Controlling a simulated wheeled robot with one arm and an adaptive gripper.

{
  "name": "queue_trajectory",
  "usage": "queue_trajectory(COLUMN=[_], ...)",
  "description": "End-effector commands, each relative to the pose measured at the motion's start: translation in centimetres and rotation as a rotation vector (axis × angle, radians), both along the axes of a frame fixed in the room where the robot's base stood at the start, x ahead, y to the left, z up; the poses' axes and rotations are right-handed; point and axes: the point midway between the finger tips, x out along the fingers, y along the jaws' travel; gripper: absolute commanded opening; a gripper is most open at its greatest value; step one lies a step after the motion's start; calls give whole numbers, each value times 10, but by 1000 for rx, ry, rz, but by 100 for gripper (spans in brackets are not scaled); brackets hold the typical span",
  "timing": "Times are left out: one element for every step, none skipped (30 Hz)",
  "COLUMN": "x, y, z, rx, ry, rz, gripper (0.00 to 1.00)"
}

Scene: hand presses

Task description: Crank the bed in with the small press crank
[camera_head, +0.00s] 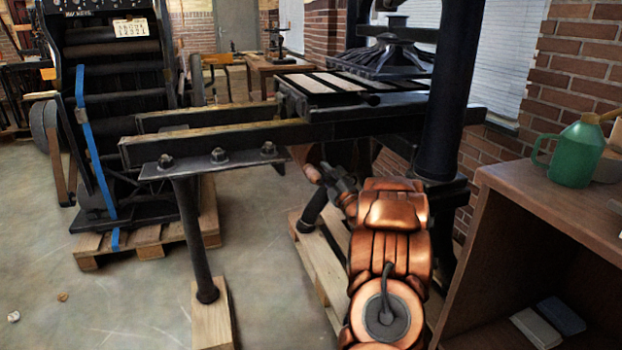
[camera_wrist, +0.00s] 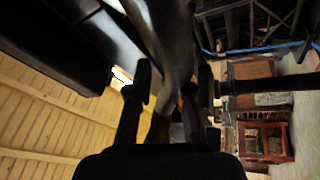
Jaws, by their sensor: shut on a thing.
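The press bed (camera_head: 318,88) lies on the long dark rails (camera_head: 230,138), near the upright column of the hand press (camera_head: 452,95). My gripper (camera_head: 330,174) is low beside the near rail, at the end of my copper-coloured arm. A brownish crank part (camera_head: 303,163) shows just left of the gripper, below the rail. In the wrist view my gripper (camera_wrist: 170,95) has its dark fingers on both sides of the small press crank (camera_wrist: 168,38), shut on it. The exact contact is dark, and much of the crank is hidden in the head view.
A wooden cabinet (camera_head: 560,205) with a green jug (camera_head: 577,152) stands close on the right. A rail leg (camera_head: 195,240) stands at front left. Another press (camera_head: 115,110) rests on a pallet (camera_head: 150,240) at left. The floor between is mostly clear.

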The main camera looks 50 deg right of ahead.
Motion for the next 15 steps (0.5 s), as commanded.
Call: queue_trajectory(x=[-3, -4, -6, -7, -8, -8, -9, -10, -12, -12, -13, -14, -15, -16, -17], y=[-4, -5, -8, -9, -10, -12, -14, -15, -17, -19, -20, -21, -23, -24, -26], z=[11, 14, 17, 19, 21, 23, 25, 26, 28, 30, 31, 32, 33, 34, 35], rx=[36, 60, 92, 116, 139, 169, 191, 212, 240, 259, 278, 301, 318, 333, 354], ry=[-31, -46, -64, -77, -89, -105, -118, -130, -145, -156, -165, -178, -187, -196, -207], rz=[-5, -7, -8, -8, -7, -7, -8, -9, -10, -10, -10, -10, -11, -12, -12], gripper=[0, 0, 0, 0, 0, 0, 0, 0, 0, 0, 0, 0, 0, 0, 0])
